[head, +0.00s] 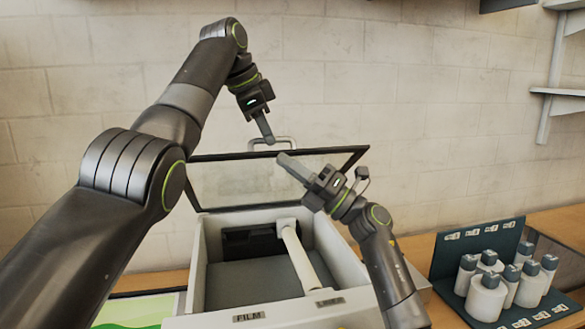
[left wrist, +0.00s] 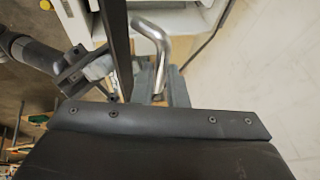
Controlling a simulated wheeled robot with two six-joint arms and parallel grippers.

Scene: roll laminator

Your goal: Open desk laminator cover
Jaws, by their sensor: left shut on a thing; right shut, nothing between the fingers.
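The laminator (head: 346,252) is a white box with an open top. Its cover (head: 233,182), a clear pane in a black frame, stands raised and tilted back at the rear of the box. A metal handle (head: 285,140) sits on the cover's upper edge; it also shows in the left wrist view (left wrist: 157,38). My left gripper (head: 269,139) is shut on the handle, its fingers (left wrist: 158,88) around the bar. My right gripper (head: 284,158) is shut and empty in front of the cover; I cannot tell whether it touches the pane.
A white roller (head: 297,255) lies inside the box beside a dark part. White bottles (head: 487,296) stand in a dark blue rack (head: 446,250) at the right. A green sheet (head: 140,311) lies at the left front. Wall shelves (head: 560,92) are at the upper right.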

